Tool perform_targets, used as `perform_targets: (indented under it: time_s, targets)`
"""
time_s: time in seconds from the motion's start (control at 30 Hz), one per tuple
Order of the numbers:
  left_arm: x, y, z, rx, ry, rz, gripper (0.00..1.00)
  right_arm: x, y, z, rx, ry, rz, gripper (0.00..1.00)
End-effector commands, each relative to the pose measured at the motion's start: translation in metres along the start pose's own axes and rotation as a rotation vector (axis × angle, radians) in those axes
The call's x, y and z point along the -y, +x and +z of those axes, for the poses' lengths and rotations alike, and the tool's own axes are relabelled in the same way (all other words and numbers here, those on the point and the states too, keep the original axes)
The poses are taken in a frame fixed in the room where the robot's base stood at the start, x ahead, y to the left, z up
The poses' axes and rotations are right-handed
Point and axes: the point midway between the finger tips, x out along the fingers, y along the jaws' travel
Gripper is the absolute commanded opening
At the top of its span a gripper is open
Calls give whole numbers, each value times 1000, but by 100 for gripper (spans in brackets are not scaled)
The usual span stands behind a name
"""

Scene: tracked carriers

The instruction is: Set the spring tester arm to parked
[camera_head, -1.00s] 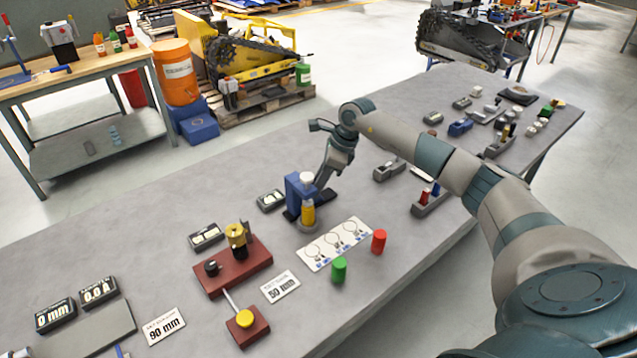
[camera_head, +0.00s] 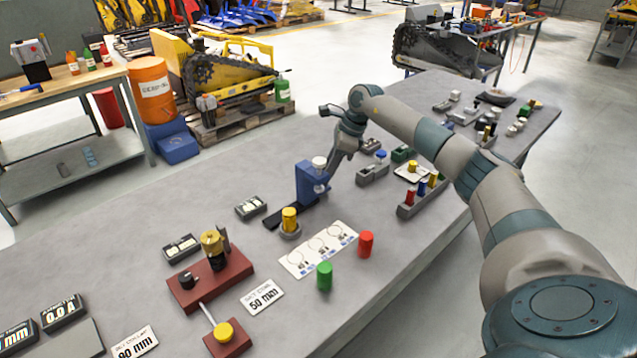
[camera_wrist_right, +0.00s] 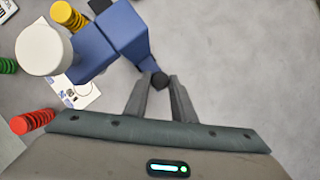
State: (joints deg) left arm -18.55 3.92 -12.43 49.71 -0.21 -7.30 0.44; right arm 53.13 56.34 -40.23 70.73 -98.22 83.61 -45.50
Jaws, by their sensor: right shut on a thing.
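The spring tester (camera_head: 308,183) stands mid-table, a blue upright and arm with a white round cap (camera_head: 319,162) on a dark base plate. In the right wrist view, the blue arm (camera_wrist_right: 122,35) reaches toward my jaws and the white cap (camera_wrist_right: 43,50) is at left. My right gripper (camera_head: 336,166) is shut on the arm's small black knob (camera_wrist_right: 159,80), between its fingertips in the wrist view (camera_wrist_right: 160,88). A yellow spring (camera_head: 289,218) stands upright in a grey cup, uncovered and apart from the blue arm. My left gripper is not in view.
A white card with ring marks (camera_head: 318,250) lies in front, with a green spring (camera_head: 324,276) and a red spring (camera_head: 366,244) beside it. A red-brown fixture (camera_head: 210,282) stands at left. Grey racks (camera_head: 420,195) with coloured pieces stand to the right.

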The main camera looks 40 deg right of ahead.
Motion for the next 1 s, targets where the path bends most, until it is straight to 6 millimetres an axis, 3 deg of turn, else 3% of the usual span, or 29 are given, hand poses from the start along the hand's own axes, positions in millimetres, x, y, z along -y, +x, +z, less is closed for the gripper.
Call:
perform_targets:
  time_s: [0.33, 0.37, 0.4, 0.77, 1.0]
  targets:
    - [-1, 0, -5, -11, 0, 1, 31, 5, -3, -4, -2, 3, -10, 0]
    - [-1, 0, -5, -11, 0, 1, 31, 5, -3, -4, -2, 3, -10, 30]
    - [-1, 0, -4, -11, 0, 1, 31, 5, -3, -4, -2, 3, -10, 40]
    - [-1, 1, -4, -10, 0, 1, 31, 4, -3, -3, -2, 1, -6, 41]
    - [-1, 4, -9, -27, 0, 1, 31, 4, -17, -3, -1, 1, -8, 41]
